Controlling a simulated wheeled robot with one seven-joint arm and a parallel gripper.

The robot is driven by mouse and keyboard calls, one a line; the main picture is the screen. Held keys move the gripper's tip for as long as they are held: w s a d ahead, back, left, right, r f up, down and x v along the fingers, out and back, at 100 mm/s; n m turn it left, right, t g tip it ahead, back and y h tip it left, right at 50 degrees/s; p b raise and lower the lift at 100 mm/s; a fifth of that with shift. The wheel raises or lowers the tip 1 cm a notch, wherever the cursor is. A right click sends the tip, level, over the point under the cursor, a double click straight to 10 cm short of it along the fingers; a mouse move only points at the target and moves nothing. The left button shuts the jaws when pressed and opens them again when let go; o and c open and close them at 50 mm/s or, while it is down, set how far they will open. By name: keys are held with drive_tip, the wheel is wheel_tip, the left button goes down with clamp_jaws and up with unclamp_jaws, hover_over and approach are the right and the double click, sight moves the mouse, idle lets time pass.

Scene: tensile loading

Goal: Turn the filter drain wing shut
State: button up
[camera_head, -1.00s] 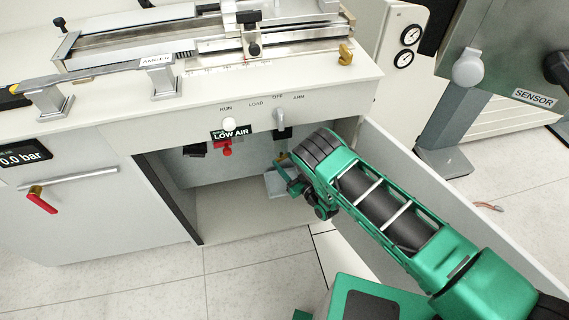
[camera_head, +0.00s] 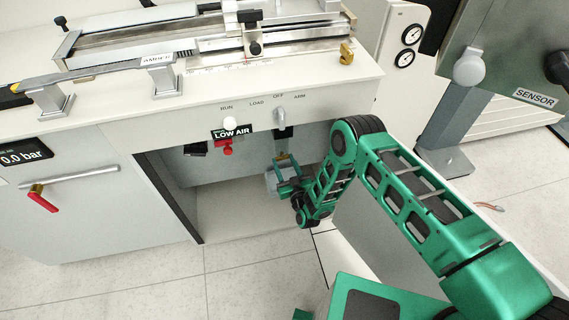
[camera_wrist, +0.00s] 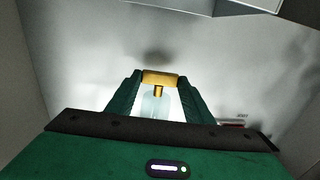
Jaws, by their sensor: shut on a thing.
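The filter drain wing (camera_wrist: 160,76) is a small brass crosspiece on a short stem, in the middle of the wrist view. A pale, translucent filter bowl (camera_wrist: 149,104) shows behind it between the fingers. My gripper (camera_wrist: 160,84) has its two green fingers on either side of the wing and is shut on it. In the head view my gripper (camera_head: 284,181) reaches into the open cabinet beside the filter (camera_head: 271,181). The wing cannot be made out clearly there because my wrist and fingers cover that spot.
The open cabinet (camera_head: 217,215) has a dark left edge, and its open door (camera_head: 383,240) stands to the right, close to my arm. The bench top (camera_head: 235,91) overhangs the opening. A red knob (camera_head: 227,149) hangs beneath the LOW AIR label (camera_head: 231,132).

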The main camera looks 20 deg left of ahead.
drive_tip(key=shift+s+f+m+t+h, duration=0.3)
drive_tip(key=shift+m+h, duration=0.2)
drive_tip(key=shift+h, duration=0.2)
drive_tip(key=shift+a+r, duration=0.15)
drive_tip(key=o, duration=0.8)
drive_tip(key=shift+o, duration=1.3)
drive_tip(key=shift+w+r, duration=0.1)
drive_tip(key=v, duration=1)
drive_tip(key=shift+s, duration=0.35)
